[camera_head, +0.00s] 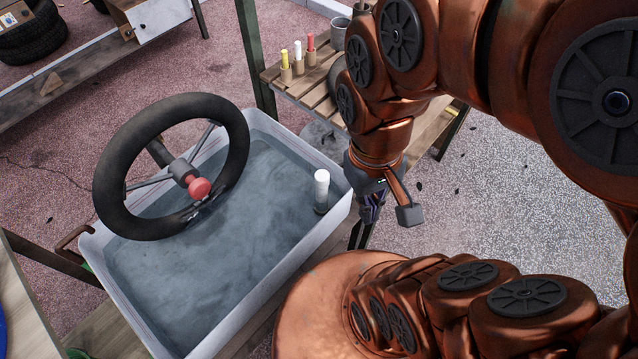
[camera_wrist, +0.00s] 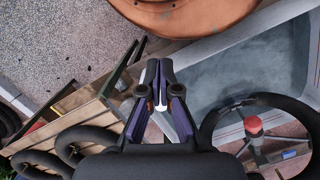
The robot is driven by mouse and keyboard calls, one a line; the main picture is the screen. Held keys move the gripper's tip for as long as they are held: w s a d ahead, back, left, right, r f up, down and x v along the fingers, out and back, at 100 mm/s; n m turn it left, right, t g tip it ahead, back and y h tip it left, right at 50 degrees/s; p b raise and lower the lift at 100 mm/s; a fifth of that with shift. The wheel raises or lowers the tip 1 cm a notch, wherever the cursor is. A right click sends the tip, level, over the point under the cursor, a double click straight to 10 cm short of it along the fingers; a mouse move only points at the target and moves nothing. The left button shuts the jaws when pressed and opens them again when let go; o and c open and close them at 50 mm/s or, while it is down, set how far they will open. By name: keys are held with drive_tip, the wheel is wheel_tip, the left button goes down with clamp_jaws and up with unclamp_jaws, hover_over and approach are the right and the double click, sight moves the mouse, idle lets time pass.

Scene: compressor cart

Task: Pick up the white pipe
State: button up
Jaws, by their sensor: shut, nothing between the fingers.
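A short white pipe (camera_head: 321,188) stands upright in the right end of the grey-white tub, near the rim; its lower part looks clear or grey. My gripper (camera_head: 369,212) is just right of it in the head view, outside the tub's rim and apart from the pipe. In the wrist view my gripper (camera_wrist: 157,68) has its fingertips together, with nothing held. A small white patch shows between the finger bases there; I cannot tell if it is the pipe. A slimmer white stick (camera_head: 298,52) stands on the wooden bench.
The slatted bench (camera_head: 318,96) behind holds yellow and red sticks in holders and a grey cup. The tub's middle is clear.

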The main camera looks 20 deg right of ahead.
sight(322, 175)
drive_tip(key=shift+o, duration=0.8)
drive_tip(key=shift+w+f, duration=0.1)
drive_tip(key=o, duration=1)
drive_tip(key=w+f+m+t+b, duration=0.1)
drive_tip(key=w+f+m+b, duration=0.6)
drive_tip(key=w+f+b, duration=0.2)
drive_tip(key=w+b, duration=0.1)
drive_tip(key=w, duration=0.1)
drive_tip(key=shift+w+d+m+b, duration=0.3)
drive_tip(key=shift+b, duration=0.1)
drive_tip(key=shift+o, duration=0.5)
drive_tip(key=w+f+m+b, duration=0.1)
drive_tip(key=w+f, duration=0.1)
drive_tip(key=w+f+m+b, duration=0.1)
drive_tip(key=w+m+b, duration=0.1)
drive_tip(key=w, duration=0.1)
drive_tip(key=w+f+m+b, duration=0.2)
drive_tip(key=w, duration=0.1)
drive_tip(key=shift+w+d+f+t, duration=0.2)
drive_tip(key=shift+f+t, duration=0.1)
drive_tip(key=shift+t, duration=0.1)
drive_tip(key=shift+f, duration=0.15)
drive_tip(key=shift+w+a+f, duration=0.1)
drive_tip(key=shift+f, duration=1.75)
drive_tip(key=shift+w+a+f, duration=0.1)
drive_tip(key=shift+f, duration=1.75)
